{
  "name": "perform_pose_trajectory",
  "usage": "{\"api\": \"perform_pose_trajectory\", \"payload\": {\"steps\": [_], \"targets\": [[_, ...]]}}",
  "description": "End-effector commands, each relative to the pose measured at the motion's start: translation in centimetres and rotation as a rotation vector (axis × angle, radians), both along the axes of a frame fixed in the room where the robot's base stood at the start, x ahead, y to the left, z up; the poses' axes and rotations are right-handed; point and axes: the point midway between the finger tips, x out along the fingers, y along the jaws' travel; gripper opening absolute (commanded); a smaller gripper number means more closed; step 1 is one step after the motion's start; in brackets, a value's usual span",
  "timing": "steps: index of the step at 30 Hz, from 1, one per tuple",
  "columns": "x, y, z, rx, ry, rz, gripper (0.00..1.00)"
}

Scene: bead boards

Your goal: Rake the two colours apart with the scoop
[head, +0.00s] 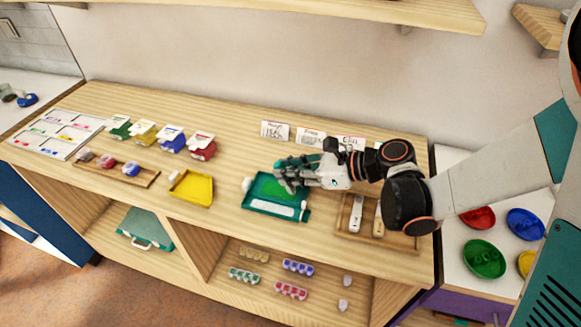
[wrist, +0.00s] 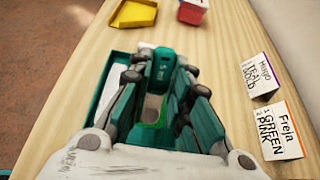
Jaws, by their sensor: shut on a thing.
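My gripper (head: 290,174) is low over the teal tray (head: 262,208) on the counter. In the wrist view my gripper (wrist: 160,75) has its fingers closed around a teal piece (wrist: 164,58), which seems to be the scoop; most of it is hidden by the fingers. A bright green patch (head: 294,189) shows inside the tray under the gripper. A white strip lies along the tray's front side. Single beads and the two colours are too small or hidden to tell. The tray's edge also shows in the wrist view, left of the fingers.
A yellow scoop-shaped tray (head: 192,190) lies left of the teal tray. A wooden tray (head: 345,222) with pale-handled tools stands to the right. Name cards (head: 275,130) stand behind. Several coloured boxes (head: 172,140) and white boards (head: 55,135) are farther left.

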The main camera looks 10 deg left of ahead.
Motion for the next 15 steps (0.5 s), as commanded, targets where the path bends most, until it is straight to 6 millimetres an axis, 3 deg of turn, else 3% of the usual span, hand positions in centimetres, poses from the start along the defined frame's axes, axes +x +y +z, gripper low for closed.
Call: {"api": "perform_pose_trajectory", "payload": {"steps": [9,15], "targets": [[-1.8,0.2,0.0,0.000,0.000,0.000,0.04],[-0.5,0.1,0.0,0.000,0.000,0.000,0.04]]}}
